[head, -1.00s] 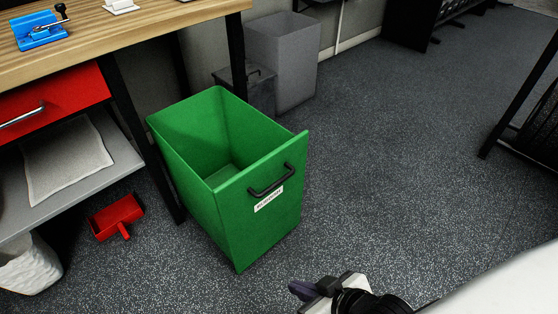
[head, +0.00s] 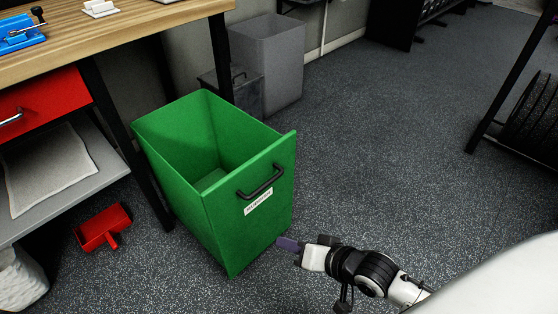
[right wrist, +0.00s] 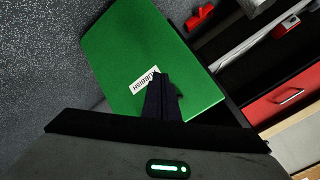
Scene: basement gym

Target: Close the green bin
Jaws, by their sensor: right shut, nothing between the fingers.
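The green bin (head: 250,228) is pulled out beside the workbench, its top open and its inside empty. Its front panel has a black handle (head: 262,183) and a white label (head: 258,202). My right gripper (head: 287,244) is shut and empty, low in front of the bin's front panel near its lower right edge. In the right wrist view, the shut fingers (right wrist: 163,98) lie in front of the green panel (right wrist: 125,62) and cover part of its label. I cannot tell whether they touch the panel. My left gripper is not in view.
The wooden workbench (head: 110,45) with a red drawer (head: 40,102) and a grey shelf (head: 75,195) stands left. A red dustpan (head: 103,228) lies on the floor. Grey bins (head: 268,65) stand behind. A black rack (head: 528,125) is at right. The central floor is clear.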

